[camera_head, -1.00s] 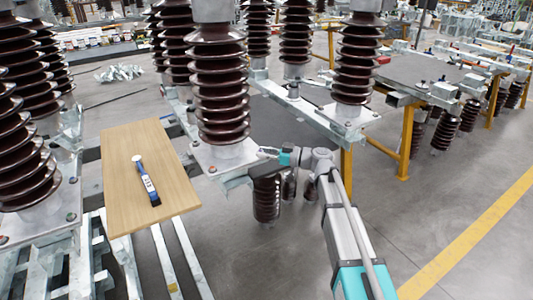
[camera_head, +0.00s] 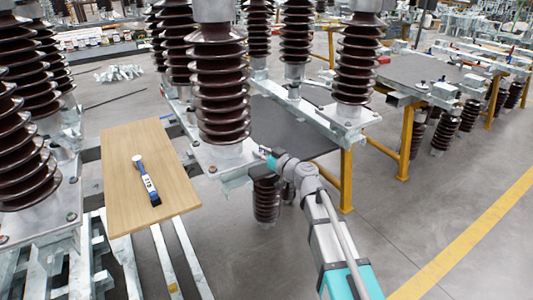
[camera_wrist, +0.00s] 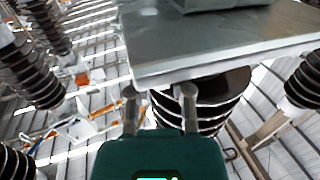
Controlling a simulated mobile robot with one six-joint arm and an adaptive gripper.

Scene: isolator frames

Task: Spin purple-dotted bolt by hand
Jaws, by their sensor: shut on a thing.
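My gripper (camera_head: 266,153) is at the right corner of the metal base plate (camera_head: 225,158) under the middle brown ribbed insulator (camera_head: 220,90). In the wrist view its two fingers (camera_wrist: 160,92) reach up to the edge of the grey plate (camera_wrist: 215,48), with a gap between them. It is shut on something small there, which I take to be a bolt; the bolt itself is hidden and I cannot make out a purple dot. Another plate bolt (camera_head: 212,169) shows at the near left corner, away from my gripper.
A wooden board (camera_head: 120,180) to the left carries a blue-and-white tool (camera_head: 147,181). More insulators stand close behind and to the left. A smaller insulator (camera_head: 266,200) hangs below the plate. Yellow trestle legs (camera_head: 346,180) stand to the right; the floor at right is open.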

